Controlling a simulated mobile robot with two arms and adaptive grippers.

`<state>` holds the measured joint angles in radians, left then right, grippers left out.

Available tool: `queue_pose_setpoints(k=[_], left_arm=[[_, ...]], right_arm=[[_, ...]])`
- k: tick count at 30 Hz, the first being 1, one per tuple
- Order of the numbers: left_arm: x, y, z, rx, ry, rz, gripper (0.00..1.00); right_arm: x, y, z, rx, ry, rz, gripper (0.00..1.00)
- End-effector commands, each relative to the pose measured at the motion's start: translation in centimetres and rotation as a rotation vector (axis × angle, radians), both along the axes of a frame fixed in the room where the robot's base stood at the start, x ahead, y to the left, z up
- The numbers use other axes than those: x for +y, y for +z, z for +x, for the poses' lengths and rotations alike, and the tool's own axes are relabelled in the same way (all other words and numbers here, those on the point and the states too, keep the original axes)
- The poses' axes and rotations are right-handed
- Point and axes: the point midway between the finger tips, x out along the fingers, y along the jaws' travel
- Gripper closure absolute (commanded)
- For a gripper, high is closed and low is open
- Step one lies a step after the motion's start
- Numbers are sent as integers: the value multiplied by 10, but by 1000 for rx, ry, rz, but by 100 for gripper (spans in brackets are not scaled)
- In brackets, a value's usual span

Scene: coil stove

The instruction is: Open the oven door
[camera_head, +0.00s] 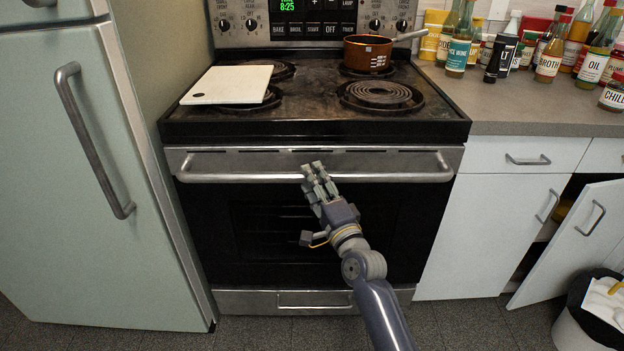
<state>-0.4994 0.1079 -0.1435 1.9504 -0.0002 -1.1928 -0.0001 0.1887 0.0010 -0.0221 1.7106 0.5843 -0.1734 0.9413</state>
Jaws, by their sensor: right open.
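The oven door (255,225) is black with a steel top band and is shut. Its long steel handle (408,177) runs across the top of the door. My right gripper (314,167) is open at the middle of the handle, with its fingertips over the bar. I cannot tell whether the fingers touch the bar or straddle it. My right arm reaches up from the bottom of the view and hides part of the door. My left gripper is not in view.
A white board (228,85) and a copper pot (368,53) sit on the coil stovetop. A pale green fridge (60,190) stands close on the left. At right, a cabinet door (570,245) hangs open above a bin (585,325). Bottles crowd the counter (500,105).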

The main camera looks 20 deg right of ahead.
Motion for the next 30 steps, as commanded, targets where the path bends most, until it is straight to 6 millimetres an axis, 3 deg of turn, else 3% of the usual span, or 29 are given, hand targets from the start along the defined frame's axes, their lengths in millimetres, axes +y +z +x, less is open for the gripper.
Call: queue_pose_setpoints(k=[6,15,21,30], left_arm=[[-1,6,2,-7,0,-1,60],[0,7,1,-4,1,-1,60],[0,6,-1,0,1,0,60],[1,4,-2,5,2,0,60]], right_arm=[[2,2,14,1,0,0,57],[2,3,15,1,0,-1,57],[2,2,15,1,0,-1,100],[2,1,15,-1,1,-2,100]])
